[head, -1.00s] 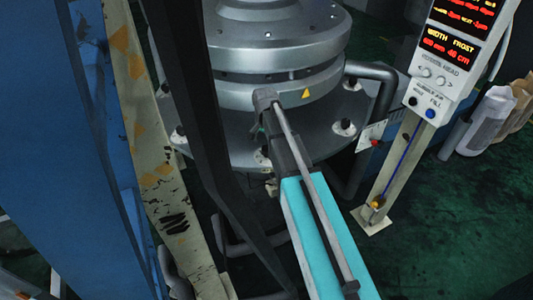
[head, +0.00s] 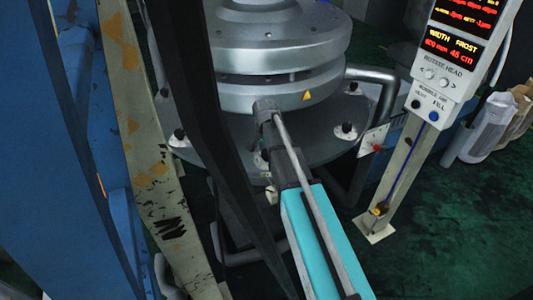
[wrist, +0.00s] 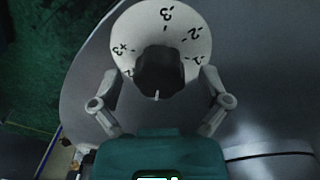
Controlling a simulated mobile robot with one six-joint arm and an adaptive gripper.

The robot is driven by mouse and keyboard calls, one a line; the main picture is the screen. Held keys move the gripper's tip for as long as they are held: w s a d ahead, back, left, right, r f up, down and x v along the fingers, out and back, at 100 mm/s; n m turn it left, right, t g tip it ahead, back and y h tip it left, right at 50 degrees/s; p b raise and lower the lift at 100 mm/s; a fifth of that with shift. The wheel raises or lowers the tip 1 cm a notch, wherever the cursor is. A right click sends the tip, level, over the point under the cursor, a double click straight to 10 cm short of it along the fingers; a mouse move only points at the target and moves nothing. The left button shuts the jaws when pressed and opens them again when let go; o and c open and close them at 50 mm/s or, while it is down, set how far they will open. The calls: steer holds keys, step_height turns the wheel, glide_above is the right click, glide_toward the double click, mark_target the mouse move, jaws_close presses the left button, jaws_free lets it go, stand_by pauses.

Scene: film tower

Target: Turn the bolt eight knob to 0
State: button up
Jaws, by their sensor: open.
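In the wrist view a dark knob (wrist: 160,70) sits at the middle of a white dial plate (wrist: 136,26) with black signed numbers, including 3s and 2s, turned round in the picture. A short white mark on the knob points down the picture, toward my gripper. The 0 is not visible there. My gripper (wrist: 160,78) is open, with one finger on each side of the knob and dial; I cannot tell whether either touches. In the head view the knob and my fingertips cannot be made out.
A round metal die head (head: 265,70) stands on a wide bolted flange (head: 215,140). A dark post (head: 200,110) and a blue frame (head: 35,150) stand at left. A control panel (head: 440,75) on a post stands at right. Green floor (head: 440,220) is open there.

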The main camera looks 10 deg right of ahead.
steer(key=c, duration=1.1)
steer(key=shift+c, duration=0.2)
steer(key=shift+n, duration=0.5)
steer(key=n, duration=0.3)
steer(key=shift+n, duration=2.5)
steer(key=o, duration=1.1)
steer(key=shift+o, duration=0.2)
